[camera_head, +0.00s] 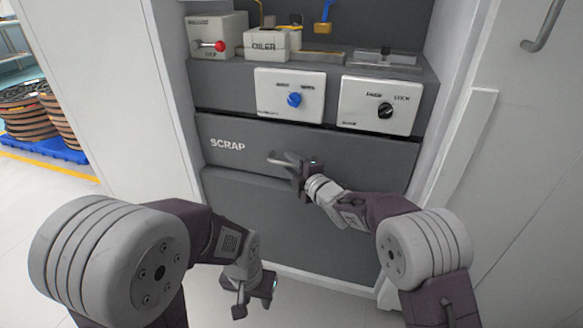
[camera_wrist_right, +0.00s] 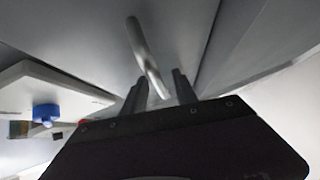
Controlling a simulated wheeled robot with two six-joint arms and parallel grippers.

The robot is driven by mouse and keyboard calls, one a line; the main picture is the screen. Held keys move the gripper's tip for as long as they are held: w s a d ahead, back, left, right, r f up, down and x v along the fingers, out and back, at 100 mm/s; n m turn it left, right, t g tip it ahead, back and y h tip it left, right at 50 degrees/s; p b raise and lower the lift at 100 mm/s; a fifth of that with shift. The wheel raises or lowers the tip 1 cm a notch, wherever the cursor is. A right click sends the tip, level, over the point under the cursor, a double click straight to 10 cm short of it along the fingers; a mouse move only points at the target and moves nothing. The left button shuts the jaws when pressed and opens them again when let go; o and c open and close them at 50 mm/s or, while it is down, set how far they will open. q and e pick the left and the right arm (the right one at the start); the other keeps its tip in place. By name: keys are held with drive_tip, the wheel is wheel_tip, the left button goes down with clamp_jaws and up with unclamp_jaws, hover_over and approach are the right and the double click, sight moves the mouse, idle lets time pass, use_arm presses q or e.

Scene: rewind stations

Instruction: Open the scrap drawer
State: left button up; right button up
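The scrap drawer (camera_head: 245,137) is a dark grey front with white SCRAP lettering, set in the cabinet below the control boxes. It looks shut, with a narrow dark line along its top edge. Its light bar handle (camera_head: 279,161) is partly hidden by my right gripper (camera_head: 297,170). In the right wrist view the handle (camera_wrist_right: 146,55) runs in between the two fingers of my right gripper (camera_wrist_right: 160,88), which stand apart, with a gap visible beside the bar. My left gripper (camera_head: 254,293) hangs low in front of the cabinet, open and empty.
Above the drawer are a white box with a blue knob (camera_head: 293,99) and one with a black knob (camera_head: 385,110). Floor before the cabinet is clear.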

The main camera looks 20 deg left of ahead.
clamp_jaws()
idle(1.4)
